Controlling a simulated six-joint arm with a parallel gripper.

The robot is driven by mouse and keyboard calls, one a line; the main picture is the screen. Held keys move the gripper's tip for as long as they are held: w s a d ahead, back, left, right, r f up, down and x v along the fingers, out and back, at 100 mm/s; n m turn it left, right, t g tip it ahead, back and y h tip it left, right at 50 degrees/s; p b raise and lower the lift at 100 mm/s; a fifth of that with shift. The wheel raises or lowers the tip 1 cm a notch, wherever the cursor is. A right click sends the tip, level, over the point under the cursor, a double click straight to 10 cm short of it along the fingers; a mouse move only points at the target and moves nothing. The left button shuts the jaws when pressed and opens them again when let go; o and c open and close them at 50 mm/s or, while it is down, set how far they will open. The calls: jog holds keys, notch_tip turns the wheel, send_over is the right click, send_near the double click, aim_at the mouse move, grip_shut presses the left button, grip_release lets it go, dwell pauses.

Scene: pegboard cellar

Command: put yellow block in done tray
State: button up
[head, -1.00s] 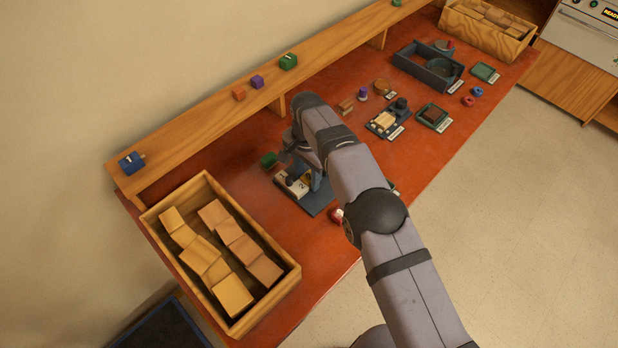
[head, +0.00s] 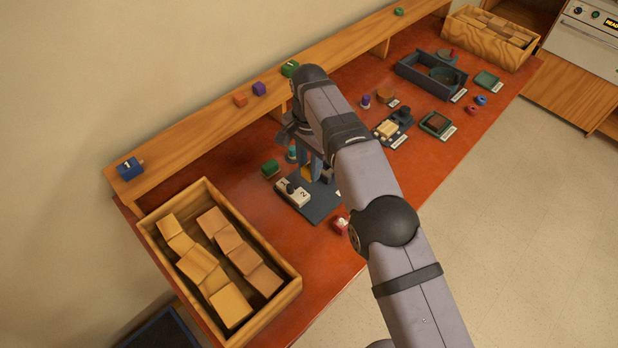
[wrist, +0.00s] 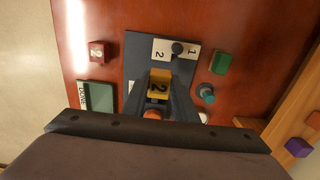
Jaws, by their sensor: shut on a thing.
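The yellow block (wrist: 158,84), marked 2, is between the fingers of my gripper (wrist: 160,88), which is shut on it. In the head view my gripper (head: 314,172) is over the dark base plate (head: 318,212), and only a little yellow shows between its fingers. The gap between block and plate is hard to judge. The done tray (wrist: 99,97) is a small green tray with a white label, left of the block in the wrist view. My arm hides it in the head view.
A white 1-2 panel with a dark knob (wrist: 177,48) is on the plate. A red block (wrist: 97,52), a green block (wrist: 220,62) and a teal peg (wrist: 207,93) stand around it. A crate of wooden blocks (head: 286,292) is at the near left.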

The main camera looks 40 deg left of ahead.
jog(key=shift+r+p, duration=0.35)
jog(key=shift+r, duration=0.9)
jog(key=shift+w+d, duration=0.25)
jog(key=shift+w, duration=0.2)
jog(key=w+d+b, duration=0.2)
jog(key=w+d, duration=0.8)
jog(key=d, duration=0.4)
jog(key=shift+s+f+p, duration=0.15)
jog(key=shift+f+p, duration=1.8)
jog(key=shift+f, duration=3.25)
